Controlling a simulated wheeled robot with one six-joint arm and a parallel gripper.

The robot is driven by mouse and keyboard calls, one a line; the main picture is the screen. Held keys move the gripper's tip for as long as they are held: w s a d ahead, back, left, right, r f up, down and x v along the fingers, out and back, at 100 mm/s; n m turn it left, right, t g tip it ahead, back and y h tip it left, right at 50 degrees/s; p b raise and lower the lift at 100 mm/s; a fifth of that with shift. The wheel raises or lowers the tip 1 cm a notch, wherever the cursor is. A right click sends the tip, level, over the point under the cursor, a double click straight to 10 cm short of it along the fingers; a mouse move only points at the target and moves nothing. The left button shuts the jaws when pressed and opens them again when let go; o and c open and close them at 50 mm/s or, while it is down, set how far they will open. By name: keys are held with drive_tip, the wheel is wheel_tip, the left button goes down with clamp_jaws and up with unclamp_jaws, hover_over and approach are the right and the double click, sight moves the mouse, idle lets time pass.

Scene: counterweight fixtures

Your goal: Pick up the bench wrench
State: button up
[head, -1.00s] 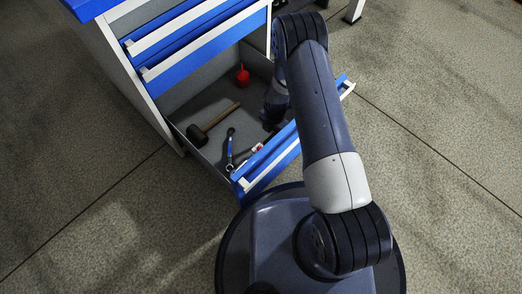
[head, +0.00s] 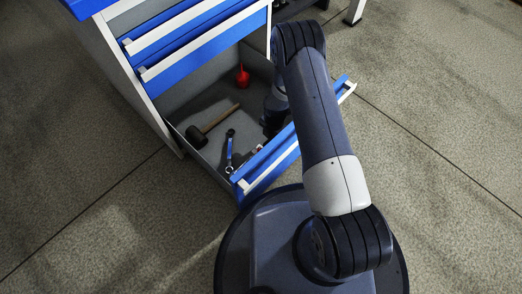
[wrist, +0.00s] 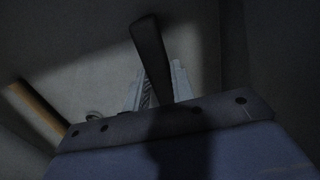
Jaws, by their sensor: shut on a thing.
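A wrench with a blue shaft and a dark ring end (head: 229,150) lies in the open bottom drawer in the head view. In the dim wrist view a small curved rim (wrist: 92,116) may be its ring end; I cannot be sure. My gripper (wrist: 155,75) is down in the drawer, to the right of the wrench in the head view, mostly hidden by my arm. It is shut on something. The wrist view shows a dark upright bar in front of pale parts, too dark to tell what is held. The blue-shafted wrench looks apart from the jaws.
The open drawer (head: 293,153) has a blue and white front. A black mallet (head: 196,136) with a wooden handle lies left, its handle also in the wrist view (wrist: 38,110). A red container (head: 242,77) stands at the back. Shut drawers (head: 190,35) overhang the rear.

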clamp_jaws()
wheel_tip(320, 180, up, 10)
drive_tip(key=p, duration=0.4)
drive_tip(key=shift+o, duration=1.8)
unclamp_jaws()
clamp_jaws()
